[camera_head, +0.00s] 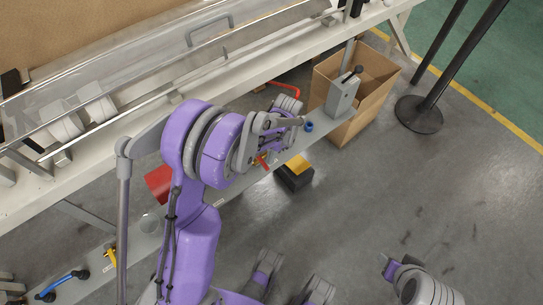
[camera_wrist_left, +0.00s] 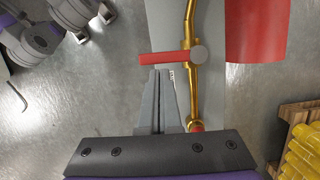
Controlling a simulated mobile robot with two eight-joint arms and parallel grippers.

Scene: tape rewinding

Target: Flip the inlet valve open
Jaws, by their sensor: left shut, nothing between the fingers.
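A valve with a red lever (camera_wrist_left: 165,58) sits on a brass pipe (camera_wrist_left: 193,85) along a grey panel in the left wrist view. The lever lies across the pipe line, sticking out to the left of the valve's round grey hub (camera_wrist_left: 198,54). In the head view a small part of the red lever (camera_head: 262,162) shows below my left wrist. My left gripper (camera_wrist_left: 158,75) is shut and empty, its fingertips right beside the lever; I cannot tell whether they touch it. In the head view its fingers are mostly hidden by the arm. My right gripper is not in view.
A cardboard box (camera_head: 375,85) stands behind. A red object (camera_head: 158,182) is to the left. Yellow items (camera_wrist_left: 302,150) rest on wood in the wrist view.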

